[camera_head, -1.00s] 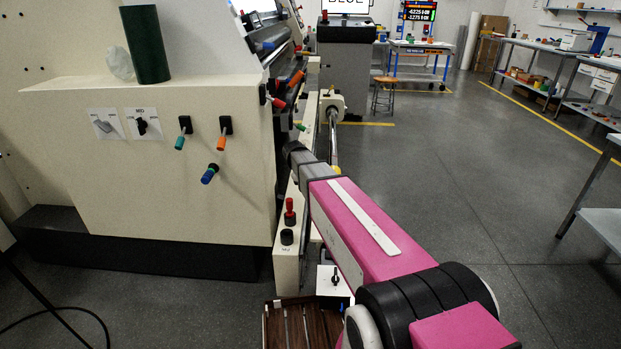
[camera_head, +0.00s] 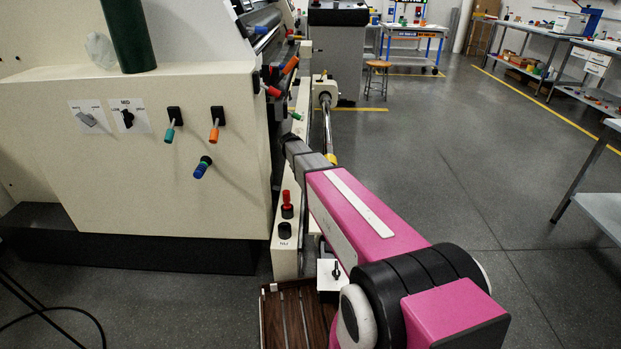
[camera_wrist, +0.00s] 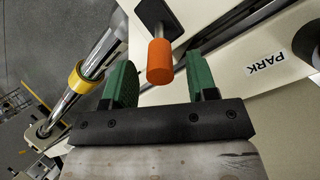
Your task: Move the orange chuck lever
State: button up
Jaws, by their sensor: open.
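In the wrist view an orange lever grip (camera_wrist: 160,62) on a metal stem stands in front of a pale panel. My gripper (camera_wrist: 163,82), with two green fingers, is open. The grip's near end lies between the fingers in the picture, with a gap on each side; I cannot tell its depth. In the head view my pink arm reaches to the machine's corner, and the gripper is hidden there. That view also shows an orange-handled lever (camera_head: 215,132) on the machine's front; I cannot tell whether it is the same one.
A teal lever (camera_head: 171,131) and a blue knob (camera_head: 202,168) sit on the front panel. A shiny rod with a yellow ring (camera_wrist: 84,77) runs left of my gripper. A PARK label (camera_wrist: 266,65) and a black part (camera_wrist: 308,43) are at right. The floor aisle is clear.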

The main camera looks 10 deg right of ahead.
jog(key=shift+x, duration=0.95)
grip_shut()
